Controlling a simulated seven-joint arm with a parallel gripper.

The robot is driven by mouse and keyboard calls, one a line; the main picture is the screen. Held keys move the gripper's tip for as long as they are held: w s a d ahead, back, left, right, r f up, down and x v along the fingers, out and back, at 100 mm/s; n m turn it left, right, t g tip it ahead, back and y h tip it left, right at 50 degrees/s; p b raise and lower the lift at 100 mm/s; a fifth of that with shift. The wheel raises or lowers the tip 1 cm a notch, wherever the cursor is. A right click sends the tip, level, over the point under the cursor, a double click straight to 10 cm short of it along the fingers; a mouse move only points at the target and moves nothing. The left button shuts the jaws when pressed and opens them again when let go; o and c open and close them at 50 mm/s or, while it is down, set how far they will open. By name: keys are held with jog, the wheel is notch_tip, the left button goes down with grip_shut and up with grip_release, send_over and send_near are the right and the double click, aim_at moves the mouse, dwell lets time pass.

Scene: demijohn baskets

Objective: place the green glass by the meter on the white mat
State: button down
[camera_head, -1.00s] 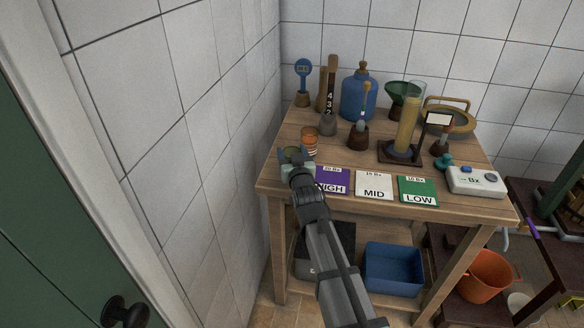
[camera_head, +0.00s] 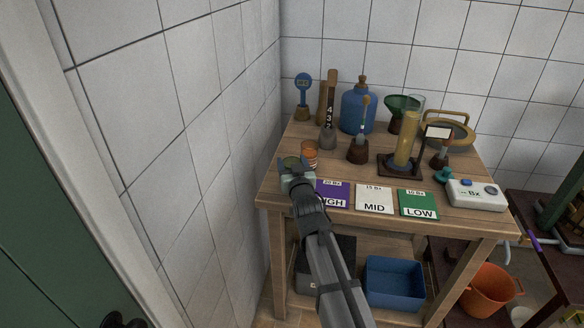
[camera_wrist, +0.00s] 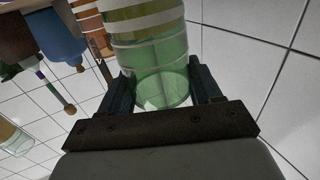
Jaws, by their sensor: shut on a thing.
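My gripper (camera_head: 294,166) is at the table's left front corner. In the wrist view my gripper (camera_wrist: 160,85) is shut on a green glass (camera_wrist: 155,55), with one finger on each side of it; pale bands ring the glass. In the head view only a little of the green glass (camera_head: 291,161) shows between the fingers. The white mat (camera_head: 374,196), marked MID, lies near the front edge between the purple mat (camera_head: 336,190) and the green mat (camera_head: 417,203). The white meter (camera_head: 476,194), marked Bx, sits at the right front.
An orange banded glass (camera_head: 310,154) stands just behind my gripper. A yellow cylinder (camera_head: 407,140) on a dark tray, a blue jug (camera_head: 358,108), a brush in a dark holder (camera_head: 358,150) and a blue gauge (camera_head: 303,83) stand behind. The white mat is bare.

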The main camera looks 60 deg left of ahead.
jog(key=shift+r, duration=4.1)
jog(key=w+d+m+t+h, duration=0.1)
jog(key=w+d+m+t, duration=0.1)
jog(key=w+d, duration=0.9)
jog(key=w+d+m+t+h, duration=0.1)
jog(key=w+d+t+h, duration=0.1)
jog(key=w+d, duration=0.9)
jog(key=shift+s+a+n+g+y, duration=1.5)
jog(key=shift+a+g, duration=0.5)
jog(key=shift+a, duration=0.05)
jog(key=shift+f, duration=4.3)
jog(key=shift+f, duration=0.1)
